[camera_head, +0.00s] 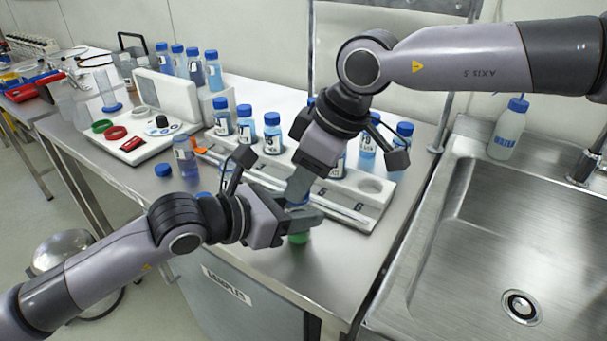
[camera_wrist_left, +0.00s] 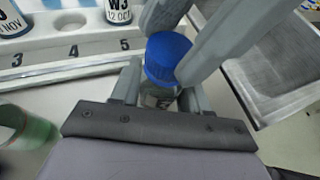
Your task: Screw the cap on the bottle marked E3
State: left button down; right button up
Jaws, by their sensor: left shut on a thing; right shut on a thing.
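My left gripper (camera_head: 292,219) is low over the front of the bench, shut on a bottle. In the left wrist view the bottle (camera_wrist_left: 160,95) shows as a small clear part between my left fingers. Its label is hidden, so I cannot read a mark. My right gripper (camera_head: 299,190) points down from above and is shut on the cap. I cannot tell whether the cap is threaded on. Something green (camera_head: 298,238) shows just below my left fingers.
A white numbered rack (camera_head: 375,202) with several blue-capped bottles stands behind. An open bottle (camera_head: 185,157) and a loose blue cap (camera_head: 163,170) are to the left. A green cylinder (camera_wrist_left: 28,130) is close at left in the wrist view. A sink (camera_head: 480,240) lies right.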

jog(key=o, duration=1)
jog(key=shift+r, duration=2.25)
jog(key=shift+n, duration=0.3)
jog(key=shift+c, duration=0.4)
